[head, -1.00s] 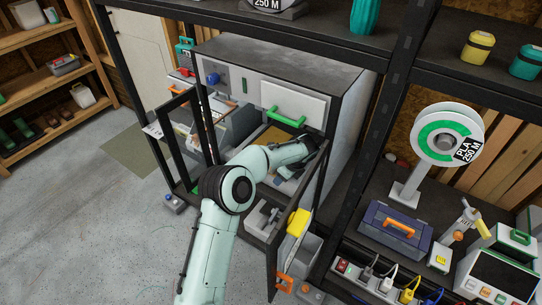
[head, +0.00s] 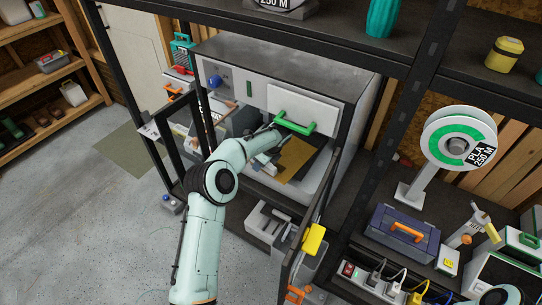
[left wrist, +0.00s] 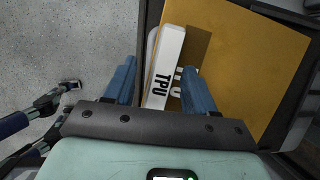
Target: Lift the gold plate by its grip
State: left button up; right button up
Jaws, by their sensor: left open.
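The gold plate (head: 294,160) lies inside the open printer chamber, partly hidden behind my left arm. It fills much of the upper right of the left wrist view (left wrist: 245,60). A white block marked TPU (left wrist: 165,62), which looks like its grip, is at the plate's left edge. My left gripper (head: 262,158) is at the plate's near left side. Its blue fingers (left wrist: 159,67) are open, one on either side of the white block in the picture. I cannot tell whether they touch it or how far above it they are. My right gripper is not in view.
The printer (head: 275,75) has a green-handled panel (head: 295,122) above the opening. Its dark-framed doors stand open, the right one with a yellow handle (head: 314,238). A spool stand (head: 458,140) and toolbox (head: 402,232) are to the right. Open floor lies left.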

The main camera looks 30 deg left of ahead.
pick_arm(q)
jog(key=shift+s+d+r, duration=0.1)
jog(key=shift+s+d, duration=0.1)
jog(key=shift+d, duration=0.25)
jog(key=shift+s+d+r, duration=0.1)
jog(key=shift+s+d, duration=0.1)
jog(key=shift+d, duration=0.2)
jog(key=shift+w+a+f, duration=0.1)
jog(key=shift+a+f, duration=0.1)
jog(key=shift+a, duration=0.2)
grip_shut()
jog(key=shift+d+r, duration=0.1)
